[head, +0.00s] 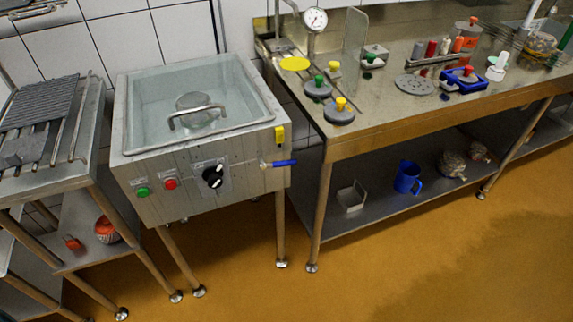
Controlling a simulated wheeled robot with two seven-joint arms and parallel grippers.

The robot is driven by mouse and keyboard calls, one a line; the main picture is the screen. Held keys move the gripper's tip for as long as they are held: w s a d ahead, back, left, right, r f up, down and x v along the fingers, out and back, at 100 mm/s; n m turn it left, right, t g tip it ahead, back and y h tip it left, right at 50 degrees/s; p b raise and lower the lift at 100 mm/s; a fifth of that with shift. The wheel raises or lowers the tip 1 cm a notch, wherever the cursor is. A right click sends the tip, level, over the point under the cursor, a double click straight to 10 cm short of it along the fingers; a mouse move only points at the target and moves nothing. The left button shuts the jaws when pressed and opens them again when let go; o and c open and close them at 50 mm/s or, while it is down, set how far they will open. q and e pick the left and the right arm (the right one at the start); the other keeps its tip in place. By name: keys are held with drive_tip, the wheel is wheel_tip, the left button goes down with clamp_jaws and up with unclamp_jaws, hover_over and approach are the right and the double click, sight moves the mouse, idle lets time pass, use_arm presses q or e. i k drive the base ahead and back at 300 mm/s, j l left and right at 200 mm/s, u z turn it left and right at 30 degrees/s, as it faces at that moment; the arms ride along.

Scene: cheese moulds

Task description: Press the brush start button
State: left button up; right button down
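A steel wash unit (206,151) with a glass-like lid stands left of centre. On its front panel are a green button (142,191) at the left, a red button (170,184) just right of it, and a black rotary knob (213,176). The labels are too small to read, so I cannot tell from them which one is the brush start button. Nothing covers either button. Neither of my grippers is in view.
A blue-handled valve (279,163) sticks out at the unit's right front. A steel rack (62,185) stands close on the left. A long steel bench (440,115) with moulds and bottles runs to the right. The orange floor (370,265) in front is clear.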

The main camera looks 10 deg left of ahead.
sight(142, 192)
drive_tip(key=u, duration=1.45)
